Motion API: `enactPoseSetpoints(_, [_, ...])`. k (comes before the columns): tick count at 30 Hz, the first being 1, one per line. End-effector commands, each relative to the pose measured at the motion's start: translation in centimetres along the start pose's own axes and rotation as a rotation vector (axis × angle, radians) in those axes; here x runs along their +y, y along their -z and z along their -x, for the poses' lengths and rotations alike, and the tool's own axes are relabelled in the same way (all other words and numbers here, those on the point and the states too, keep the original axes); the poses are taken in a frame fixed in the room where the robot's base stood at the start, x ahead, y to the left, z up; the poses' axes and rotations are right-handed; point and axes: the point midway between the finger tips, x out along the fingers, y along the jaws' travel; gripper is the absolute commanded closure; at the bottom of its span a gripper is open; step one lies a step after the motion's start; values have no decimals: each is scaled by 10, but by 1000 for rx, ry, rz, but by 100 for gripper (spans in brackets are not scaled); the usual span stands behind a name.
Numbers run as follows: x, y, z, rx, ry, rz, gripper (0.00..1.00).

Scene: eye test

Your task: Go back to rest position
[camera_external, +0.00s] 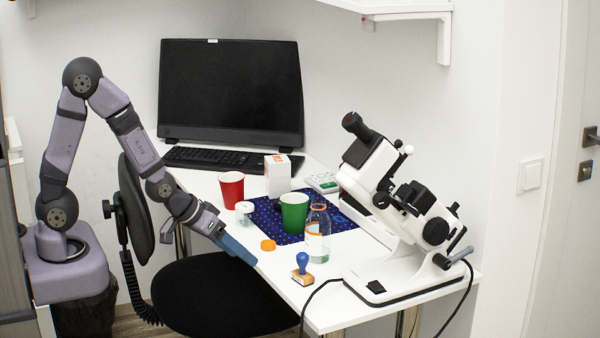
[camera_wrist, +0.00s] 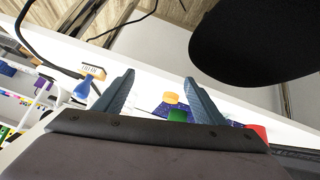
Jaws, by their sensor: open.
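My gripper (camera_external: 237,248) is at the left edge of the white table, above the black chair seat, pointing down and to the right. In the wrist view my gripper (camera_wrist: 160,97) shows two blue fingers spread apart with nothing held between them. My arm comes from the base at the left and bends over at the elbow. The fingers overlap the table edge in the external view, and I cannot tell the exact gap to it.
The white table (camera_external: 300,318) holds a red cup (camera_external: 231,190), a green cup (camera_external: 294,213), a glass bottle (camera_external: 317,240), an orange lid (camera_external: 267,245), a blue-handled stamp (camera_external: 302,268) and a white microscope (camera_external: 385,190). A black chair (camera_external: 220,300) stands below my gripper.

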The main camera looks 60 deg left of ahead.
Motion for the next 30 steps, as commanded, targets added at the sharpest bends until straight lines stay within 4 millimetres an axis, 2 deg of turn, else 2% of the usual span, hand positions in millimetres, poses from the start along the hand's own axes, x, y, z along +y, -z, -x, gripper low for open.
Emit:
enactPoseSetpoints(5, [-26,-55,13,-230,34,-55,36])
enactPoseSetpoints(9, [-48,-97,36,-413,66,-106,36])
enactPoseSetpoints(18, [-88,-162,94,-723,129,-176,36])
enactPoseSetpoints(19, [-84,-148,107,-719,127,-177,36])
enactPoseSetpoints(30, [-67,-91,172,-716,126,-174,36])
